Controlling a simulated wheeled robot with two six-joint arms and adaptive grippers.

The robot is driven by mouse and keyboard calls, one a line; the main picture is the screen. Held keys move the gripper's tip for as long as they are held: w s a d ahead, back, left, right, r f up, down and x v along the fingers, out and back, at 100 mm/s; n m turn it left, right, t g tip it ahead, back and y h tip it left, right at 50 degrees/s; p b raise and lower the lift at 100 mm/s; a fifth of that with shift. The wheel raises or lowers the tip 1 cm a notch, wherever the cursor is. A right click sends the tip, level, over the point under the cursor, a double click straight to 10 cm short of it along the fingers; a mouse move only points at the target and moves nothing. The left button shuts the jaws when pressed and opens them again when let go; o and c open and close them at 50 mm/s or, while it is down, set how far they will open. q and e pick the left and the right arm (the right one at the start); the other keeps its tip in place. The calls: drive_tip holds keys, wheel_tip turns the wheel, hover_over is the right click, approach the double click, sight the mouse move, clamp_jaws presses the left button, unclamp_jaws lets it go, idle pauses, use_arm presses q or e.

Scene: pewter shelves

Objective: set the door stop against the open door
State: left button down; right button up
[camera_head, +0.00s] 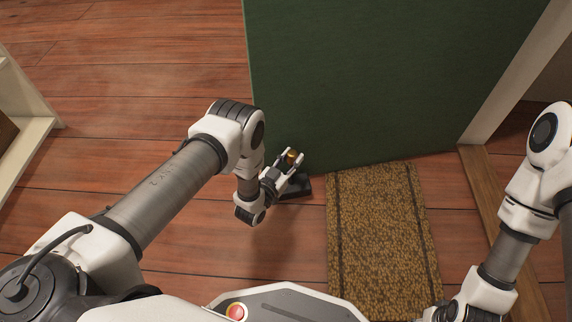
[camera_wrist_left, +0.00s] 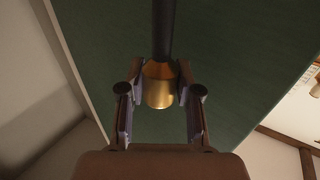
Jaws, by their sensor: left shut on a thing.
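The door stop is a brass piece (camera_head: 291,157) joined to a dark part. My left gripper (camera_head: 289,164) is shut on the brass piece, beside the lower free edge of the open green door (camera_head: 370,80). A black part (camera_head: 298,188) shows low by the gripper, close to the door's foot; I cannot tell whether it touches the door or floor. In the left wrist view the brass piece (camera_wrist_left: 159,92) sits between my left fingers, with a dark rod beyond it and the green door (camera_wrist_left: 230,60) behind. My right gripper (camera_head: 440,312) is partly cut off at the bottom edge.
A brown patterned mat (camera_head: 380,235) lies right of my left gripper, along the door's foot. A pale door frame (camera_head: 515,75) and wooden threshold (camera_head: 485,190) are at right. A pale shelf (camera_head: 30,130) stands at left. The plank floor (camera_head: 150,90) behind my left arm is clear.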

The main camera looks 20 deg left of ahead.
sight(291, 165)
use_arm(q)
wheel_tip(291, 165, down, 3)
drive_tip(key=shift+w+r+b, duration=0.1)
drive_tip(key=shift+b, duration=0.85)
drive_tip(key=shift+r, duration=0.1)
drive_tip(key=c, duration=1.2)
unclamp_jaws()
drive_tip(key=shift+f, duration=0.25)
drive_tip(key=o, duration=0.4)
drive_tip(key=shift+r, duration=0.1)
